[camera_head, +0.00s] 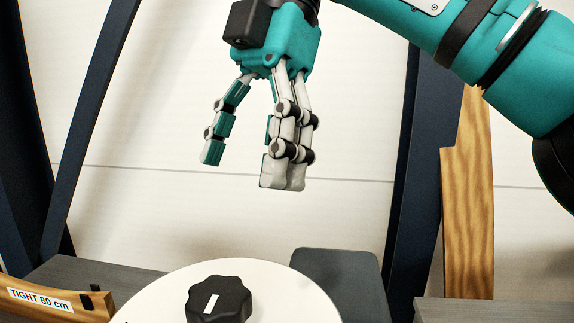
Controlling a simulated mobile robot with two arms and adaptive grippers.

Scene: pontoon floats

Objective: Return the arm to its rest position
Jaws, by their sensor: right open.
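My right gripper (245,165) hangs in the upper middle of the head view, fingers pointing down. It is teal and pale grey with dark joints. Its fingers are spread apart and nothing is between them. My teal right arm comes in from the upper right. The gripper is above a black lobed knob (219,299) with a white mark on it, clear of it. The knob sits on a round white disc (285,286), cut off by the bottom edge. My left gripper is not in view.
A wooden piece (55,303) labelled "TIGHT 80 cm" lies at bottom left. A dark grey panel (345,276) stands behind the disc. Dark blue posts (89,125) rise at left and right (415,170). A wooden upright (468,200) stands at right, near my arm.

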